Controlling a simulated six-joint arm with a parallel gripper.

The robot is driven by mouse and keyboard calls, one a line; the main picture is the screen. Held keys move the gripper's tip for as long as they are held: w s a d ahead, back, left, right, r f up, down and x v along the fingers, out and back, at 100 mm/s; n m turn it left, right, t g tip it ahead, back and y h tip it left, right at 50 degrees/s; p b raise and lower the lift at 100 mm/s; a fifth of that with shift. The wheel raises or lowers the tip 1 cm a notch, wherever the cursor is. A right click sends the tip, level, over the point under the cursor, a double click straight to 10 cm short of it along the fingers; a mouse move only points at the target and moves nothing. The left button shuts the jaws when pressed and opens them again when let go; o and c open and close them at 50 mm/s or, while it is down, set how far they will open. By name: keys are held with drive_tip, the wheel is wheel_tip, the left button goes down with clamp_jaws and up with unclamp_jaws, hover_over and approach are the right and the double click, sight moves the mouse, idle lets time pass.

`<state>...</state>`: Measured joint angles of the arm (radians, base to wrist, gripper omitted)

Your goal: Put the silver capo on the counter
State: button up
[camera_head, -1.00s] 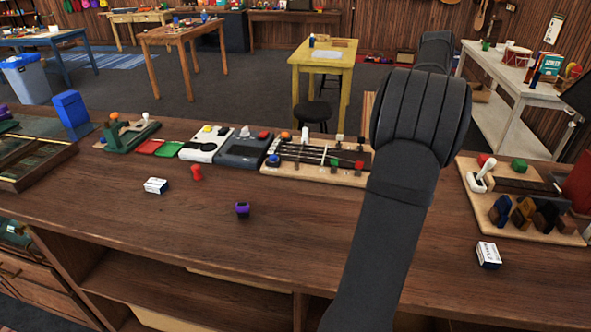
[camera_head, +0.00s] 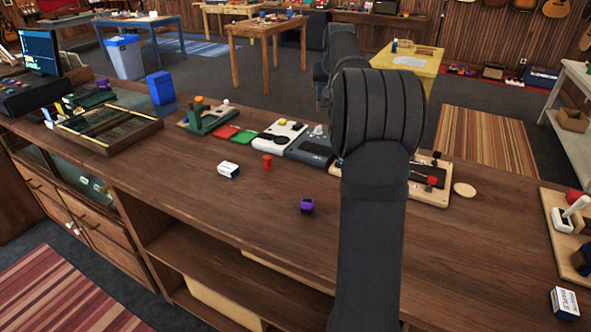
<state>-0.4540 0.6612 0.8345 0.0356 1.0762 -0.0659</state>
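The counter (camera_head: 240,215) is a long brown wooden top that runs across the view, with open shelving below its front edge. I cannot make out a silver capo anywhere in this view. My own dark arm rises in front of the counter right of centre and bends away at the top. It hides part of the counter and the board behind it. I cannot see my gripper's fingers; they are hidden behind the arm or out of view.
Another white box (camera_head: 565,303) is at right. A compartmented wooden tray (camera_head: 110,130) and blue box (camera_head: 160,88) are left. Bare counter lies along the front.

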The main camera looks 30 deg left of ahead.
drive_tip(key=s+a+n+g+y, duration=0.2)
drive_tip(key=s+a+n, duration=0.2)
drive_tip(key=s+a, duration=0.8)
drive_tip(key=s+a+n+g+y, duration=0.1)
drive_tip(key=s+a+n, duration=0.3)
drive_tip(key=s+a, duration=0.85)
drive_tip(key=shift+s+a+f, duration=0.45)
drive_tip(key=shift+a+f, duration=1.6)
drive_tip(key=shift+f, duration=0.7)
drive_tip(key=shift+s+a+f, duration=0.4)
drive_tip(key=shift+a+f, duration=1.7)
drive_tip(key=shift+f, duration=0.6)
drive_tip(key=shift+s+a+f, duration=0.45)
drive_tip(key=shift+a+f, duration=1.6)
drive_tip(key=shift+f, duration=0.7)
drive_tip(key=shift+f, duration=0.1)
drive_tip(key=o, duration=1)
